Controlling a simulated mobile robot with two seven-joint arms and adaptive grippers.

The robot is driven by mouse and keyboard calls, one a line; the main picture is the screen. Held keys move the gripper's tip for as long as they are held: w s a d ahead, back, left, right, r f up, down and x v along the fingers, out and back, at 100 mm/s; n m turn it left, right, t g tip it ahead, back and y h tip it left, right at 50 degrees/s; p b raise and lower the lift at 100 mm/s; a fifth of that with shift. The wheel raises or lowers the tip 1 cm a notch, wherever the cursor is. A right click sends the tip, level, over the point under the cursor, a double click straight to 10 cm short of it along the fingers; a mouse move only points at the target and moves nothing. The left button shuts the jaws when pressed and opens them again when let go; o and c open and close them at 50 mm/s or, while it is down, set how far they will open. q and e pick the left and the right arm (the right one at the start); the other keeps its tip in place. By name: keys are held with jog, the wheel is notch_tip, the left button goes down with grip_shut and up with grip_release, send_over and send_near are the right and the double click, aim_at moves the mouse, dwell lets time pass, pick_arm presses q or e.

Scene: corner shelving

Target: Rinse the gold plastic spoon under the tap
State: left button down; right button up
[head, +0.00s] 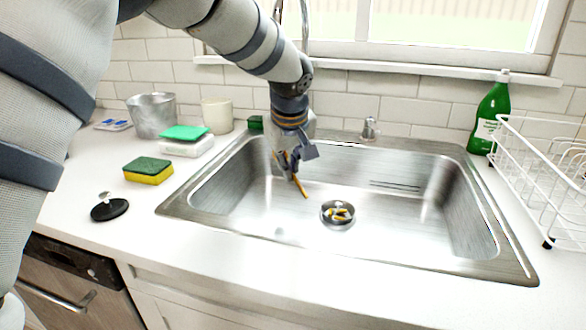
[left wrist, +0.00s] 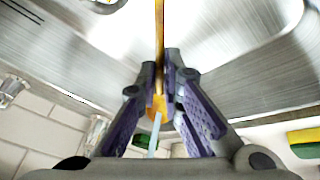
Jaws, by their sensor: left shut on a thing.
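My left gripper (head: 292,168) reaches down into the left part of the steel sink (head: 400,215). It is shut on the gold plastic spoon (head: 302,188), whose thin end points down above the sink floor. In the left wrist view the spoon (left wrist: 159,35) runs between the fingertips (left wrist: 163,75), with its rounded gold end between the fingers. A pale bluish streak (left wrist: 154,135) meets that end; it looks like water, but I cannot be sure. The tap's tall metal pipe (head: 305,25) shows behind my arm, which hides its lower part. My right gripper is out of view.
The drain (head: 338,213) has yellow marks in it. Left of the sink are a green-yellow sponge (head: 148,171), a black stopper (head: 109,209), a metal bucket (head: 152,115) and a cream cup (head: 217,115). A green bottle (head: 489,118) and white dish rack (head: 540,170) stand right.

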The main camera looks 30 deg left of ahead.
pick_arm(q)
jog(key=shift+w+a+r, duration=0.1)
jog(key=shift+w, duration=0.05)
dwell(0.5)
jog(key=shift+w+d, duration=0.35)
jog(key=shift+d, duration=0.2)
jog(key=shift+s+a, duration=0.1)
jog(key=shift+s+a+r, duration=0.15)
jog(key=shift+s+a, duration=0.05)
jog(key=shift+a, duration=0.15)
jog(key=shift+s+a, duration=0.1)
jog(key=s+d+p, duration=0.1)
jog(key=s+d, duration=0.3)
jog(key=s, duration=0.2)
jog(key=shift+s+d, duration=0.25)
jog(key=shift+s, duration=0.05)
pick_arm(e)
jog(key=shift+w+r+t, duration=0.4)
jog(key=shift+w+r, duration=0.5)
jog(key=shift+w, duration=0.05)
